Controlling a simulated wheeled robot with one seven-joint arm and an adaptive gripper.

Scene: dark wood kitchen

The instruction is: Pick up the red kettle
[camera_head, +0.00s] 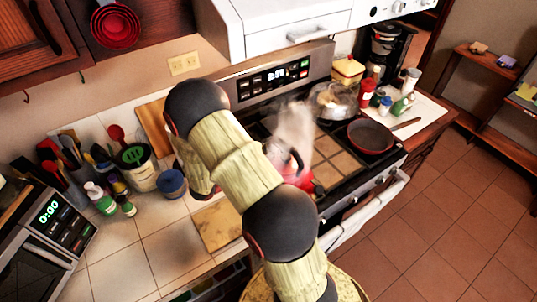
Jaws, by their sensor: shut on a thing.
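The red kettle (303,180) stands at the front left of the stove, partly hidden behind my arm. Its dark curved handle shows above the red body, and pale steam (295,130) rises above it. My arm crosses the middle of the view, from the bottom right up to the left and then down behind its own links. My gripper is hidden behind the arm, so its fingers and its hold on the kettle do not show.
The stove (340,165) also bears a dark red pan (371,137) and a steaming metal pot (335,101). Bottles (385,106) stand on the right counter. Utensils, jars and a cutting board (215,224) crowd the left counter. A hood (290,28) hangs above.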

